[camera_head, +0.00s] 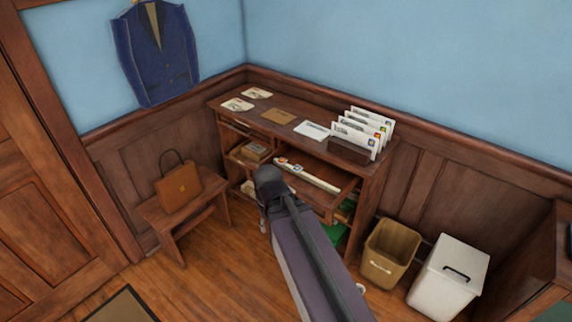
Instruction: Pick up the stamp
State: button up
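I cannot pick out the stamp for certain. Small coloured, stamp-like pieces (283,162) lie at the left end of a pale strip (318,180) on the open shelf or drawer of the wooden desk (230,111). Envelopes (372,127) with coloured corner marks stand in a dark holder on the desk top. My arm reaches up from the bottom centre. My gripper (264,198) is at its far end, in front of the desk and close to the coloured pieces in the picture. Its fingers are too small and dark to read, and the arm hides part of the desk front.
Papers (312,130) and a brown envelope (278,117) lie on the desk top. A brown bag (178,188) sits on a bench (152,214) at left. A tan bin (388,258) and a white bin (448,280) stand at right.

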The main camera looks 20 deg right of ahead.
aim_at(297, 169)
jog(key=u, duration=0.3)
jog(key=i, duration=1.45)
jog(key=z, duration=0.5)
jog(key=i, duration=0.5)
jog(key=z, duration=0.2)
